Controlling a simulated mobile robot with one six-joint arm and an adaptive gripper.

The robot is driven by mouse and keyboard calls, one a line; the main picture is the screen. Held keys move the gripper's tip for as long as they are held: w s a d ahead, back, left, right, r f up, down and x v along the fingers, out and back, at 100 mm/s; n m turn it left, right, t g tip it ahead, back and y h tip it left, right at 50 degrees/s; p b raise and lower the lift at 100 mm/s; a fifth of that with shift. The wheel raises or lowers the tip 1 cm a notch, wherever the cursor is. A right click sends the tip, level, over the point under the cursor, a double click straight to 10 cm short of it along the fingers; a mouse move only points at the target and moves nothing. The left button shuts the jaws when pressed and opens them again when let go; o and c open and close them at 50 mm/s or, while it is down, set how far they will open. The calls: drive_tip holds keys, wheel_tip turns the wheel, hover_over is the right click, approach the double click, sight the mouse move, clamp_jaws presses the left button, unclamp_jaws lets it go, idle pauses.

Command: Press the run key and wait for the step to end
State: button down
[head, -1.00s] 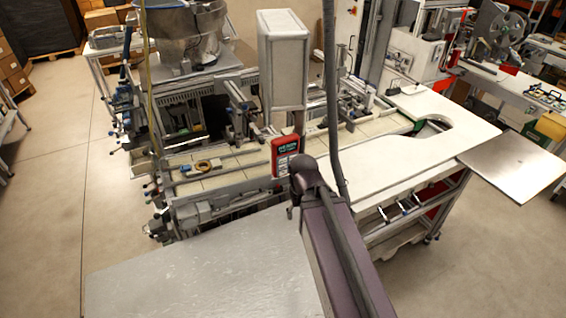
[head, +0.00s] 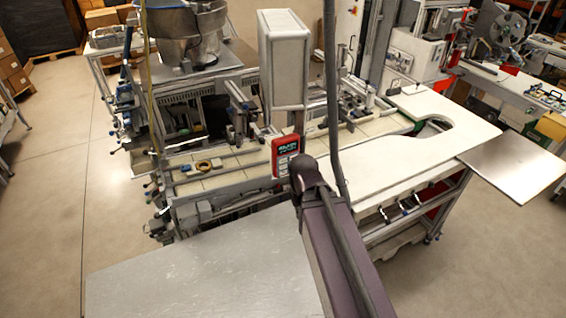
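A red control box (head: 285,155) with a small dark screen and green markings stands on the near edge of the machine bench, below a tall grey-white housing. Its lettering is too small to read, and I cannot make out a run key. My arm comes up from the bottom of the head view, and its dark rounded joint is just right of the box, overlapping its lower right in the picture. My gripper is not visible; I cannot tell whether anything touches the box.
The tall housing (head: 284,60) stands over the bench. A yellow-brown ring (head: 204,165) lies on the bench at left. A white worktop (head: 425,140) with a rounded cutout is at right. A bare grey table (head: 200,275) fills the front. Open floor (head: 60,200) lies at left.

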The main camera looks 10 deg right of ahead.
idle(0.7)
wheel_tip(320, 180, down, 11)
drive_tip(key=b, duration=1)
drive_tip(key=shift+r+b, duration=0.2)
drive_tip(key=shift+b, duration=0.15)
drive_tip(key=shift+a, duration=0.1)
